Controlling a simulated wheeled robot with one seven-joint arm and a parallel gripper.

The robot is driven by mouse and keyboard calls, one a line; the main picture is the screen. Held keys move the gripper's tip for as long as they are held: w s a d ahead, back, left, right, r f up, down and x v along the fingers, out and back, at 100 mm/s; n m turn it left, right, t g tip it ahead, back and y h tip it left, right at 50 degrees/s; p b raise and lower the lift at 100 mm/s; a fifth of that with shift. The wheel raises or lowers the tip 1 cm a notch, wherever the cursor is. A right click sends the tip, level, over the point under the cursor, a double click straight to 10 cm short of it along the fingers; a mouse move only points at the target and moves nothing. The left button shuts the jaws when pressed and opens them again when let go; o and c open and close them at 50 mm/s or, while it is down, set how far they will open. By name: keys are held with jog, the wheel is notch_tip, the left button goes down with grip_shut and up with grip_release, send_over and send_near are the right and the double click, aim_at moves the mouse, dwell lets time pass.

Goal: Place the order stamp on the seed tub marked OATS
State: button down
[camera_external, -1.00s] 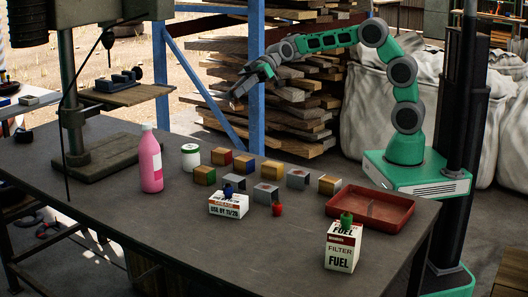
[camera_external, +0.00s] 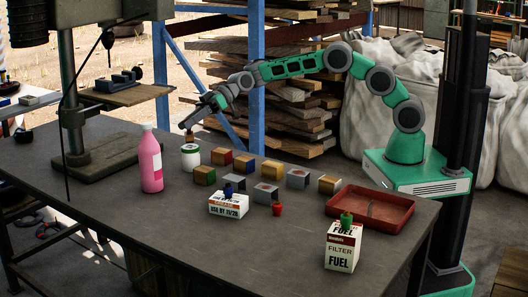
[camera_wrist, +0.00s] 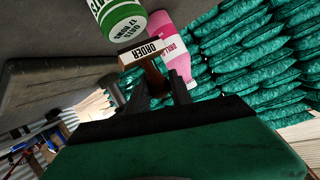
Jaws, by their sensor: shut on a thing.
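My gripper (camera_external: 189,127) is shut on the order stamp (camera_external: 190,137), a small brown block, and holds it in the air. In the wrist view the stamp (camera_wrist: 141,52) shows a pale face reading ORDER, beyond the fingertips (camera_wrist: 157,93). The seed tub (camera_external: 190,157), white and green, stands upright on the table, just below the stamp in the external picture. In the wrist view the tub (camera_wrist: 123,23) shows the word OATS; it looks close to the stamp, but I cannot tell the gap.
A pink bottle (camera_external: 151,160) stands left of the tub. Several small blocks (camera_external: 244,163) stand to its right. A white carton (camera_external: 229,204), a red stamp-like piece (camera_external: 277,209), a fuel filter box (camera_external: 342,248) and a red tray (camera_external: 369,213) stand farther right and forward.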

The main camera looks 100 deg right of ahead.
notch_tip(320, 180, down, 2)
jog(key=shift+f, duration=0.2)
jog(key=c, duration=1.1)
grip_release()
jog(key=shift+c, duration=0.2)
